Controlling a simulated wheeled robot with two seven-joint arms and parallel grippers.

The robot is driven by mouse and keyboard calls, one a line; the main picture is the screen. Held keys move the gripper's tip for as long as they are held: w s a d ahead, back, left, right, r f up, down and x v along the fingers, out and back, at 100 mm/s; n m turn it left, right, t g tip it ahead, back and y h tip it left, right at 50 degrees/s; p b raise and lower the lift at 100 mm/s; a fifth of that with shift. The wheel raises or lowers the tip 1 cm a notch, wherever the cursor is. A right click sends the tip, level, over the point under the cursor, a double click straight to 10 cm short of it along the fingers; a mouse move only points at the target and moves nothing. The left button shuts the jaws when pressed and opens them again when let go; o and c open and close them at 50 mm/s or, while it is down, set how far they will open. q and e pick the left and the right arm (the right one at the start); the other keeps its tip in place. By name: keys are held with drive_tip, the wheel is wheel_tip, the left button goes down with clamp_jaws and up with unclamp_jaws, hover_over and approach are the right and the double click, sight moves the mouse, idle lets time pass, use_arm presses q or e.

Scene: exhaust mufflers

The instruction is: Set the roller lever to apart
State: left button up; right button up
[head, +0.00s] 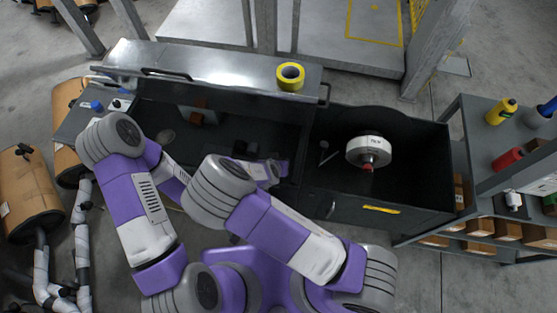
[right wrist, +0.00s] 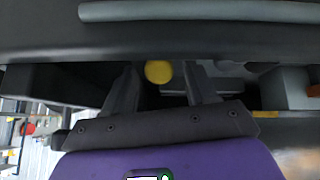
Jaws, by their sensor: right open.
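In the right wrist view my right gripper (right wrist: 160,76) has its two dark fingers spread apart. A round yellow knob (right wrist: 158,71) shows in the gap between them, with dark space around it. It looks like the end of a lever, but its shaft is hidden, so I cannot tell the lever's setting. I cannot tell whether the fingers touch the knob. In the head view my right arm's elbow and upper arm cover much of the dark cabinet (head: 345,193), and the lever is not seen there. My left arm is at the left; its gripper is hidden.
A white drum with a red tip (head: 376,151) sits in the cabinet's right bay. A yellow tape roll (head: 290,76) lies on the metal top ledge (head: 215,66). A grey shelf (head: 480,170) with bottles stands right. Brown cylinders (head: 28,192) stand left. A grey bar (right wrist: 200,10) crosses above the fingers.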

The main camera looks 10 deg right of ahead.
drive_tip(key=p+v, duration=0.1)
drive_tip(key=v, duration=0.4)
drive_tip(key=shift+f, duration=0.1)
idle(0.3)
